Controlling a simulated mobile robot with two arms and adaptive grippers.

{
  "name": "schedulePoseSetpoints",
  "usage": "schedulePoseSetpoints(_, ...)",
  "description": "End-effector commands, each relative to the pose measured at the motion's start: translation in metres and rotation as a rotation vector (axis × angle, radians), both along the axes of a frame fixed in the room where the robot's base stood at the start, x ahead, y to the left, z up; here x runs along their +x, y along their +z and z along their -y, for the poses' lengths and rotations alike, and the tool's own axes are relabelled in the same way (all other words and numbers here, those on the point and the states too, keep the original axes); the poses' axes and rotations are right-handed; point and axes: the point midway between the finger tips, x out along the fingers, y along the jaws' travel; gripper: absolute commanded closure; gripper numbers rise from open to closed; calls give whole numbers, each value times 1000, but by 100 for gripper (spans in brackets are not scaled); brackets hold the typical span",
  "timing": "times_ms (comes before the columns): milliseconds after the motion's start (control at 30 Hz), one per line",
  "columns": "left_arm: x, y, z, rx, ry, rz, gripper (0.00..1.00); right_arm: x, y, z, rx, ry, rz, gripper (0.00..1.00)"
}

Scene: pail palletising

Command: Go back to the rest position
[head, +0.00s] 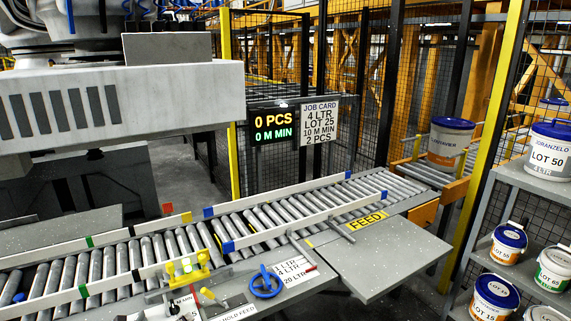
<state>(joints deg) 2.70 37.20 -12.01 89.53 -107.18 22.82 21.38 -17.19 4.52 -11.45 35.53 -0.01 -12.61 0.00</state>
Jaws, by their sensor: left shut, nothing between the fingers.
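My left gripper is hard to pick out among the grey and yellow fittings low at the left of the head view; it is shut and empty, and no pail is at it. My right gripper does not show. The roller conveyor (270,218) runs from the lower left to the back right, and its near part is free of pails. A white pail with a blue lid (452,123) stands at the conveyor's far end.
The feed table (375,262) is bare. A blue handwheel (266,282) and yellow fittings (188,268) stick up at the conveyor's near side. A grey shelf (540,184) at the right holds several labelled pails. A display (274,126) reads 0 PCS beside a job card (320,119).

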Motion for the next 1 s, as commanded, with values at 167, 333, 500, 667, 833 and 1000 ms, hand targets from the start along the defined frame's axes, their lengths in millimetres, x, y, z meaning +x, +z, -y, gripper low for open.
schedulePoseSetpoints(167, -8, 89, 34, -461, 219, 227, 100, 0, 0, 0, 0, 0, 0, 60)
schedulePoseSetpoints(333, -39, 118, -3, -846, 574, 280, 100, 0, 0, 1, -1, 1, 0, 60)
schedulePoseSetpoints(500, -97, 76, -39, -1137, 1003, 143, 100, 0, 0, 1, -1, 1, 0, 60)
schedulePoseSetpoints(667, -175, 11, -27, -1284, 1378, -150, 100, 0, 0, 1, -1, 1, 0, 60)
schedulePoseSetpoints(833, -245, -28, 11, -1311, 1596, -447, 100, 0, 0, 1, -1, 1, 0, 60)
schedulePoseSetpoints(1000, -296, -41, 49, -1294, 1705, -685, 100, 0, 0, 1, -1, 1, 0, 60)
